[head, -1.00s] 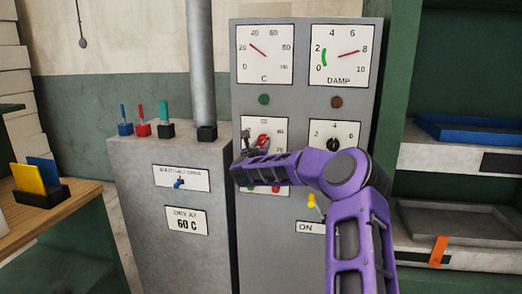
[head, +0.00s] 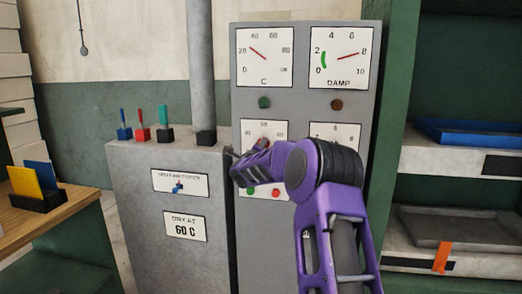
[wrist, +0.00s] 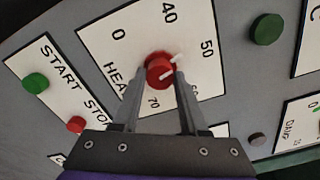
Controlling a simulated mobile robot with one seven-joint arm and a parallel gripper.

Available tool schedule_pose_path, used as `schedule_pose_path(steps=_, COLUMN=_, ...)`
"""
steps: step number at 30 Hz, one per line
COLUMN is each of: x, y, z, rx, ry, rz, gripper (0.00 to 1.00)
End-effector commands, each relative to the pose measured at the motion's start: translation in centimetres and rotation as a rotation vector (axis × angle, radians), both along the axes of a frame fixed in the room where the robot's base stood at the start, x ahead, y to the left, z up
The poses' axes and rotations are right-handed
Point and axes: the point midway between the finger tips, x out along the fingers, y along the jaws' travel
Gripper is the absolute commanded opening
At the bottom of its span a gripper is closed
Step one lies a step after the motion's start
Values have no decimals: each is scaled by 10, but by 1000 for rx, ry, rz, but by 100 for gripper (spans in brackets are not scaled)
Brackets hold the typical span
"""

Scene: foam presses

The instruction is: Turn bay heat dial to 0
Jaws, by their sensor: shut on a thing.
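The heat dial is a red knob (wrist: 158,70) with a white pointer on a white plate marked HEAT, 0, 40, 50, 60 and 70. In the wrist view its pointer slants up to the right, toward 50. My gripper (wrist: 158,82) is shut on the red knob, one finger on each side. In the head view my purple arm hides most of the knob; the upper part of its plate (head: 265,128) shows on the grey cabinet.
Green START (wrist: 36,82) and red STOP (wrist: 76,124) buttons sit beside the dial plate. A DAMP dial plate (head: 346,130) is right of it, partly behind my arm. Gauges (head: 265,57) are above. A grey press box (head: 150,215) stands left, shelves right.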

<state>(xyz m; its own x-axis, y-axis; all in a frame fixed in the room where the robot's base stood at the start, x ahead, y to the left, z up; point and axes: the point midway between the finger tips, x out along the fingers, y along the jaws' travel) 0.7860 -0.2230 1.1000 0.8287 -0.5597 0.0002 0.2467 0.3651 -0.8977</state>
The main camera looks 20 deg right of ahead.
Motion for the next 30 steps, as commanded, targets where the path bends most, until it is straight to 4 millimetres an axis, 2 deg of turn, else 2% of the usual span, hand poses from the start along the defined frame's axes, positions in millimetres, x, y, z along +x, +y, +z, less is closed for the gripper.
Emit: schedule_pose_path(steps=30, x=0, y=1, z=2, rx=-800, ry=541, rz=1, gripper=0)
